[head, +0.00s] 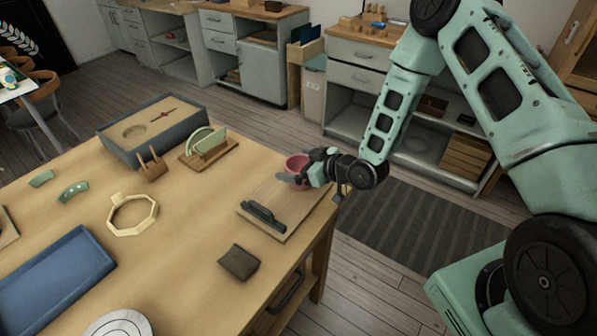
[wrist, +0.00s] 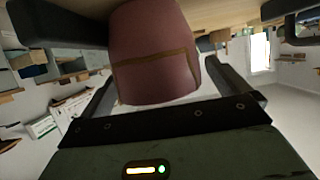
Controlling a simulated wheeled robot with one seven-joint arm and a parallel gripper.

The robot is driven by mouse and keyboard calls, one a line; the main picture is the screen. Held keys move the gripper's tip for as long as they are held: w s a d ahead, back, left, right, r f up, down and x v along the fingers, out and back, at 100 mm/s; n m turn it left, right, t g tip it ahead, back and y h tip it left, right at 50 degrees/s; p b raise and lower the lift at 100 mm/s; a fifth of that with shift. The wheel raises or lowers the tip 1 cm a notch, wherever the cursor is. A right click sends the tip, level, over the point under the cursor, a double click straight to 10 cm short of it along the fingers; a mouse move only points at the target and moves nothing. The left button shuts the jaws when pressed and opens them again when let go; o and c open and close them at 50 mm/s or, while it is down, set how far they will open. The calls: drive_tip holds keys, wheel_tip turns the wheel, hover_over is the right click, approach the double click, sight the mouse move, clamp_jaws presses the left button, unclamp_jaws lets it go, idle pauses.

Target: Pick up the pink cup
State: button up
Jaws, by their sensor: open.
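The pink cup (head: 297,167) stands upright toward the back right of the wooden table, on a pale board, partly hidden by my gripper in the head view. In the wrist view the cup (wrist: 153,52) fills the upper middle, with a thin gold seam across its side. My gripper (head: 299,179) is level beside the cup. In the wrist view its two fingers (wrist: 148,45) stand apart, one on each side of the cup. A gap shows between the cup and the right finger; contact on the left cannot be told.
The pale board (head: 279,190) also bears a dark handled tool (head: 264,215). A small rack with green pieces (head: 206,148), a wooden peg block (head: 151,167) and a grey box (head: 120,149) stand farther left. A dark folded cloth (head: 238,262) lies in front. The table's right edge is close.

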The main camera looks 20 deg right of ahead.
drive_tip(key=shift+c, duration=0.3)
drive_tip(key=c, duration=0.9)
drive_tip(key=shift+r, duration=0.1)
drive_tip(key=shift+c, duration=0.2)
